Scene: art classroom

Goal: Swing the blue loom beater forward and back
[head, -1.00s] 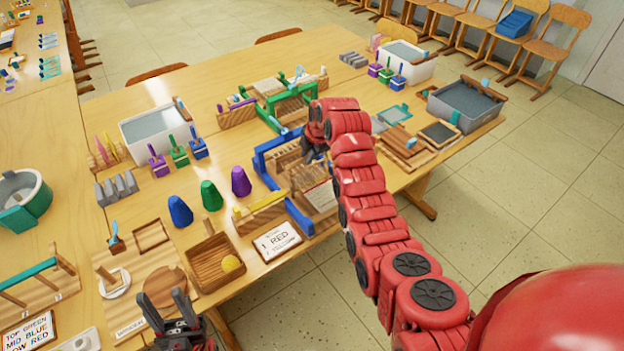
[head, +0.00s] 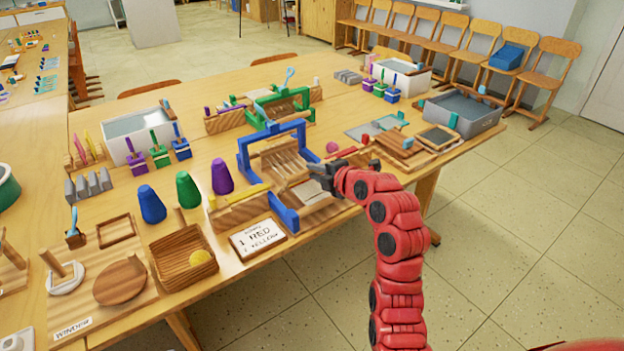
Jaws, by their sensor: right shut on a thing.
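The blue loom (head: 243,163) stands near the front right of the table, with a raised blue crosspiece (head: 275,132) at its back and blue feet at its front (head: 284,213). Pale threads and wooden bars lie inside the frame. My right gripper (head: 318,177) is at the loom's right side, shut on part of the beater. The fingers and wrist hide the exact place of the grip. My left gripper is not in view.
A green loom (head: 262,115) stands behind. Blue, green and purple cones (head: 188,189) stand left. Wooden boards (head: 405,153) and a grey tub (head: 463,110) are right.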

